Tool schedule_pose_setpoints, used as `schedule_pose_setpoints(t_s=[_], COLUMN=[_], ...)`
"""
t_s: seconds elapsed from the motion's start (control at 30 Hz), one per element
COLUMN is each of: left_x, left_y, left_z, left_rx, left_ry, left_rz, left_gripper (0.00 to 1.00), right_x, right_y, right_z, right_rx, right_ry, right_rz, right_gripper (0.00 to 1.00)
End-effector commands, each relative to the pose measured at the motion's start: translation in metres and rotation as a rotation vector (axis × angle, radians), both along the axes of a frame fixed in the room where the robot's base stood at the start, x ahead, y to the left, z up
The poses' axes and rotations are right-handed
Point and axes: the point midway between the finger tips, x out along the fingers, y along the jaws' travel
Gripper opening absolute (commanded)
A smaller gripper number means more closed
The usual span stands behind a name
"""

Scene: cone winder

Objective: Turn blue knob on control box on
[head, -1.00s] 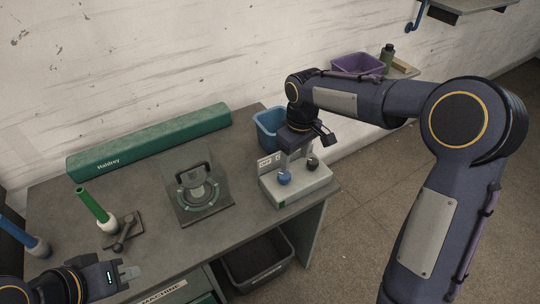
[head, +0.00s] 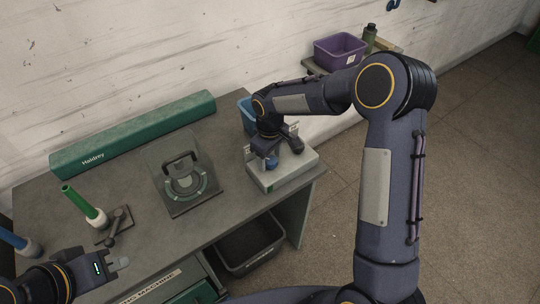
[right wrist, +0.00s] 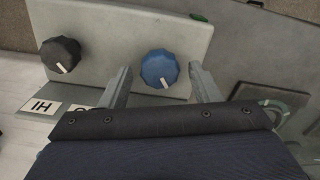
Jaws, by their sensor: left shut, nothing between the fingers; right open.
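The control box (head: 285,172) is a pale grey box at the right end of the table. Its blue knob (right wrist: 160,68) has a white pointer line and lies between the fingertips of my right gripper (right wrist: 160,85) in the right wrist view. The fingers are open, with a gap on each side of the knob. A black knob (right wrist: 61,54) is beside it on the same face. In the head view the blue knob (head: 271,162) shows just below my right gripper (head: 278,150). My left gripper (head: 122,264) is shut and empty near the table's front left.
A clear plate with a black handle (head: 180,165) lies left of the box. A blue bin (head: 246,115) stands behind my right gripper. A green cone on a white base (head: 83,205) and a long green case (head: 135,135) are further left.

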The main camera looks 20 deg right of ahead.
Motion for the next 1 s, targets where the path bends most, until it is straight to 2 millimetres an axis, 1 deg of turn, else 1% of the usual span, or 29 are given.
schedule_pose_setpoints(t_s=[0.1,0.43,0.77,1.0], left_x=[0.000,0.000,0.000,0.000], left_y=[0.000,0.000,0.000,0.000], left_z=[0.000,0.000,-0.004,-0.014], left_rx=[0.000,0.000,0.000,0.000], left_ry=[0.000,0.000,0.000,0.000], left_rz=[0.000,0.000,0.000,0.000], left_gripper=[0.00,0.00,0.00,0.00], right_x=[0.000,0.000,0.000,0.000], right_y=[0.000,0.000,0.000,-0.001], right_z=[0.000,0.000,0.000,-0.001], right_rx=[0.000,0.000,-0.001,-0.002], right_ry=[0.000,0.000,-0.001,-0.001], right_rz=[0.000,0.000,-0.047,-0.193], right_gripper=[0.56,0.12,0.12,0.12])
